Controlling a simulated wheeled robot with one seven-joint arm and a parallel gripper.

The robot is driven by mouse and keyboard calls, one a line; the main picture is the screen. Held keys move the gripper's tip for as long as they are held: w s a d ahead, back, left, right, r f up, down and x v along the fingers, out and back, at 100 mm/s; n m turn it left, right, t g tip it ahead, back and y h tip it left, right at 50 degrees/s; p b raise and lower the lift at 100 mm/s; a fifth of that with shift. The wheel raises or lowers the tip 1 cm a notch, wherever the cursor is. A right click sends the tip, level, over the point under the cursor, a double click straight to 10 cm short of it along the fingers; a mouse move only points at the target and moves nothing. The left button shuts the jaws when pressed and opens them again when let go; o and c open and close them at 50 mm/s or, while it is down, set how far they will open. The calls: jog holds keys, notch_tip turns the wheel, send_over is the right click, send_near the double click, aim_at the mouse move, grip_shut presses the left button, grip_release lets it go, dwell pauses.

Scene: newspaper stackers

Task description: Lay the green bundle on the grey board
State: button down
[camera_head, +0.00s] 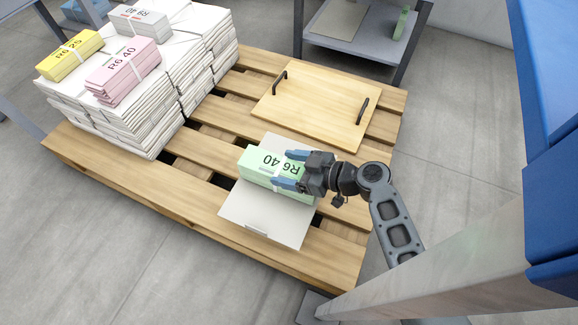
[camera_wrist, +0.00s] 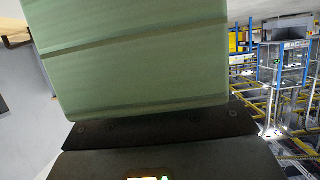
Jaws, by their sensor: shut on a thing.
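The green bundle (camera_head: 258,168), marked R6 40 with a pale strap, is in the head view near the front right of the pallet. My gripper (camera_head: 291,169) is shut on its right end, with blue fingertips on either side. The bundle also fills much of the wrist view (camera_wrist: 135,60), close to the camera. The grey board (camera_head: 262,215) lies on the pallet slats below the bundle, its near part bare and its far edge showing behind. I cannot tell whether the bundle touches the board or hangs just above it.
A wooden tray (camera_head: 310,105) with two black handles lies behind the board. White paper stacks (camera_head: 150,95) stand at the left, bearing yellow (camera_head: 70,55), pink (camera_head: 122,70) and white-grey (camera_head: 138,22) bundles. The pallet (camera_head: 170,190) has open gaps. A shelf (camera_head: 350,40) stands behind.

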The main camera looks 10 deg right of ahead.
jog(key=shift+f, duration=0.4)
dwell(0.3)
jog(key=shift+c, duration=1.4)
grip_release()
jog(key=shift+o, duration=1.4)
jog(key=shift+f, duration=0.25)
jog(key=shift+s+d+r, duration=0.2)
jog(key=shift+d+r, duration=0.05)
jog(key=shift+d, duration=0.1)
jog(key=p+v, duration=0.2)
jog(key=v, duration=0.5)
jog(key=shift+p, duration=0.3)
